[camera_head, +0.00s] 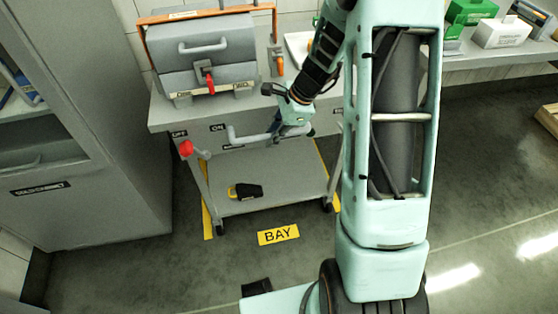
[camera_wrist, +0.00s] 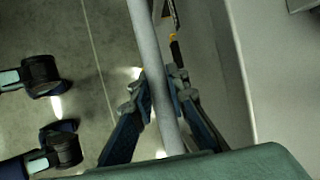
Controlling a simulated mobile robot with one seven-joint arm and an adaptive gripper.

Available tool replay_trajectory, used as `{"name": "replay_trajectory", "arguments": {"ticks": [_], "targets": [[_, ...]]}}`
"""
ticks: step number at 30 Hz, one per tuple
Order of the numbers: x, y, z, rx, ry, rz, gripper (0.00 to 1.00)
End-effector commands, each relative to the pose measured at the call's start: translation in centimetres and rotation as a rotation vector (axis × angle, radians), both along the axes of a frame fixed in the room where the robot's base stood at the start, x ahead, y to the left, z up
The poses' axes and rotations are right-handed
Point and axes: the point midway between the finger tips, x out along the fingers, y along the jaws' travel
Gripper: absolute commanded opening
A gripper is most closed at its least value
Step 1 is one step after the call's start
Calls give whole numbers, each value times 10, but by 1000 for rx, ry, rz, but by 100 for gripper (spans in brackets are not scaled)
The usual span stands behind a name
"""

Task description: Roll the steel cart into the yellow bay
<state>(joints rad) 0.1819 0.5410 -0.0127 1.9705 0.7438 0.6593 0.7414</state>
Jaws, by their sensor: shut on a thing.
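The steel cart (camera_head: 285,185) stands at the counter's front, its flat shelf low over the floor and its casters showing. Yellow floor strips (camera_head: 207,222) show at its left and right, and the yellow BAY plate (camera_head: 278,234) lies on the floor in front of it. My gripper (camera_head: 291,127) is at the cart's grey bar handle (camera_head: 245,138). In the wrist view my gripper's fingers (camera_wrist: 160,95) are shut around the handle bar (camera_wrist: 146,45), one on each side. My arm hides part of the cart's right side.
A grey cabinet (camera_head: 120,190) stands close at the left. The counter (camera_head: 165,117) carries a grey box-like machine (camera_head: 205,50) behind the cart. A lever with a red knob (camera_head: 186,148) sticks out near the cart's left. A black and yellow object (camera_head: 245,191) lies on the shelf. Open floor lies right.

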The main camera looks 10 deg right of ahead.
Motion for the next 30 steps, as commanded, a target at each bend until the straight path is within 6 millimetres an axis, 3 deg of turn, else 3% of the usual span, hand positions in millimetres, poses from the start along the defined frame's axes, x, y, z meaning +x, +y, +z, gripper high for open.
{"name": "replay_trajectory", "arguments": {"ticks": [12, 22, 23, 30], "targets": [[22, -1, 2, -2, -3, -3, 0], [24, -2, 1, -3, -2, -3, 0], [24, -2, 1, -3, -1, -2, 16], [23, -1, 0, -1, 0, 0, 42]]}}
